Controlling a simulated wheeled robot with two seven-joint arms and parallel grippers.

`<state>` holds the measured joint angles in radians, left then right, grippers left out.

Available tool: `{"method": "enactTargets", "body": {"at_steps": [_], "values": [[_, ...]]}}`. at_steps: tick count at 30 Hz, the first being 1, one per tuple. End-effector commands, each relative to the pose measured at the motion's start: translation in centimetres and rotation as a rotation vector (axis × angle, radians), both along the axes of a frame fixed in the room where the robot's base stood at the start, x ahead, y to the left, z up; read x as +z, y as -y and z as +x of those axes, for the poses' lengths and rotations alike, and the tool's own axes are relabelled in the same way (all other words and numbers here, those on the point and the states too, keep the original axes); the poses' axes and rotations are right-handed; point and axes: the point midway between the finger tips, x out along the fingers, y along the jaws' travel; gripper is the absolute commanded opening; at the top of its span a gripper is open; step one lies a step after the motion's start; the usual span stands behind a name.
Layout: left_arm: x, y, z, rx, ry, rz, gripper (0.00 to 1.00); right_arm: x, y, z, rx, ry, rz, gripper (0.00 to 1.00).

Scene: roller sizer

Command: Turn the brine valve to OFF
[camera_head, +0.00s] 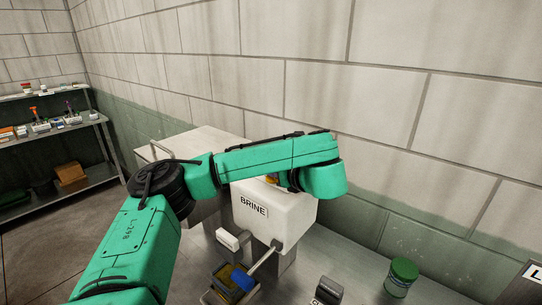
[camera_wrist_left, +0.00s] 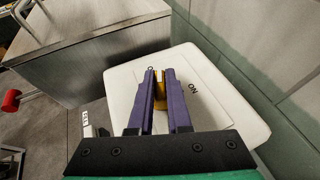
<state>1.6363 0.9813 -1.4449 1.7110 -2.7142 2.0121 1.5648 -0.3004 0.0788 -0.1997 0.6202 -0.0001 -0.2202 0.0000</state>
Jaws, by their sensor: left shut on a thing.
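The brine unit is a white box (camera_head: 290,217) with a BRINE label on its front; its top also shows in the left wrist view (camera_wrist_left: 205,65). A yellow valve handle (camera_wrist_left: 160,89) stands on that top, with the word ON printed to its right in the left wrist view. My left gripper (camera_wrist_left: 160,78), with purple fingers, reaches down over the box top and is shut on the yellow handle. In the head view my green left arm hides most of the handle and gripper. My right gripper is not in view.
A lever with a blue knob (camera_head: 242,279) sticks out in front of the box, near a small tray. A grey cabinet (camera_head: 192,145) is behind left; the wall is close behind.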

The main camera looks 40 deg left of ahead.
Motion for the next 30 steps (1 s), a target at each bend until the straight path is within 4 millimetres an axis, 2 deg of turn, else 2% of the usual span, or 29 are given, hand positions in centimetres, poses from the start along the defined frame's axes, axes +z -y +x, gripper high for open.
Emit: {"method": "enactTargets", "body": {"at_steps": [1,4,15,30], "values": [[0.60,0.11,0.05,0.026,-0.004,0.003,0.00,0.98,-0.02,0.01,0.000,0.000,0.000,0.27],[-0.10,0.05,0.05,0.088,-0.003,0.004,0.00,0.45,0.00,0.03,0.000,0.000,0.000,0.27],[-0.23,-0.26,-0.15,0.246,-0.005,0.007,0.00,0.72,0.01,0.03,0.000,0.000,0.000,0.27],[-0.24,-0.35,-0.24,0.280,-0.003,0.009,0.00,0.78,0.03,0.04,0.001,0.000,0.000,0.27]]}}
